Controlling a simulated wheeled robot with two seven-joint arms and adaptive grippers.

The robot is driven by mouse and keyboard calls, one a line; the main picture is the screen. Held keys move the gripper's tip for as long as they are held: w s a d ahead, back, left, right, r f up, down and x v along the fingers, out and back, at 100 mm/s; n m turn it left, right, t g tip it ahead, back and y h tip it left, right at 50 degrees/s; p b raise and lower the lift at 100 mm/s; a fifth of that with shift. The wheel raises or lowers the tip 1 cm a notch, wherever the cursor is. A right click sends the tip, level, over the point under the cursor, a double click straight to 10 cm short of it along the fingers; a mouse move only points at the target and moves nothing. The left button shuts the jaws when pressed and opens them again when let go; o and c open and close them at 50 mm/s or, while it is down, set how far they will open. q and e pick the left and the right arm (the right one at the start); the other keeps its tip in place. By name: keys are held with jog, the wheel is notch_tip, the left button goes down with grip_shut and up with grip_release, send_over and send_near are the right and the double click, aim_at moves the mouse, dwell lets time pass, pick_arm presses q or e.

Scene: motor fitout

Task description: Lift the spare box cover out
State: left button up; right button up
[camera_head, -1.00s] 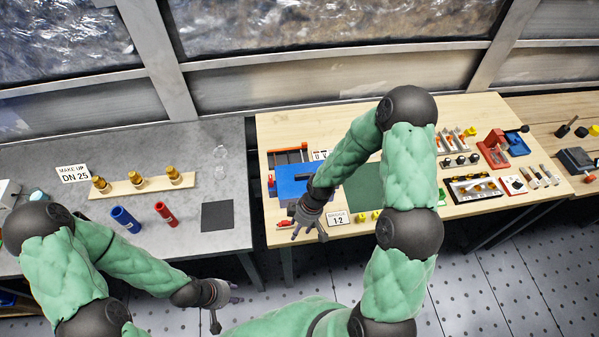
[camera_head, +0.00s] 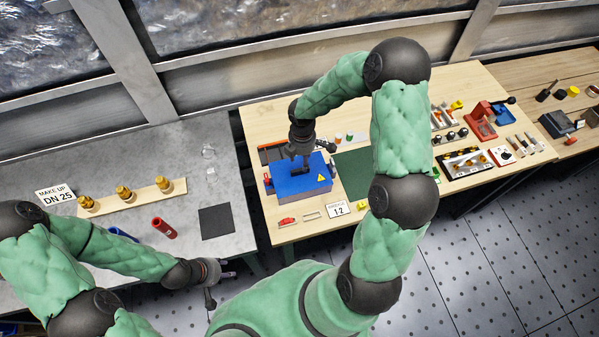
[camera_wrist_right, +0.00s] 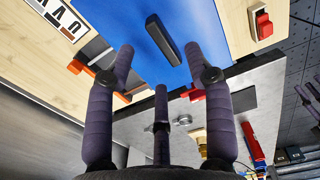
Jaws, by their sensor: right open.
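The spare box cover (camera_head: 312,186) is a blue plate with a yellow warning triangle, lying on a grey box on the wooden table. The right wrist view shows its blue top (camera_wrist_right: 125,22) with a black bar handle (camera_wrist_right: 162,38). My right gripper (camera_head: 303,160) hangs over the cover, pointing down, and hides the handle in the head view. In the wrist view its purple fingers (camera_wrist_right: 160,78) are spread and empty, with the handle ahead of them and apart from them. My left gripper (camera_head: 228,272) is open and empty in front of the grey bench.
A dark green mat (camera_head: 353,175) lies right of the box. A red item (camera_head: 287,221) and a "1-2" sign (camera_head: 337,209) lie at the table's front edge. The grey bench (camera_head: 190,150) stands to the left, with brass fittings on a wooden strip (camera_head: 104,203).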

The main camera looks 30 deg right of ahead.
aim_at(300, 172)
jog(key=shift+w+f, duration=0.15)
jog(key=shift+f, duration=0.75)
jog(key=f, duration=0.5)
jog(key=shift+a, duration=0.3)
jog(key=shift+r, duration=0.1)
grip_shut()
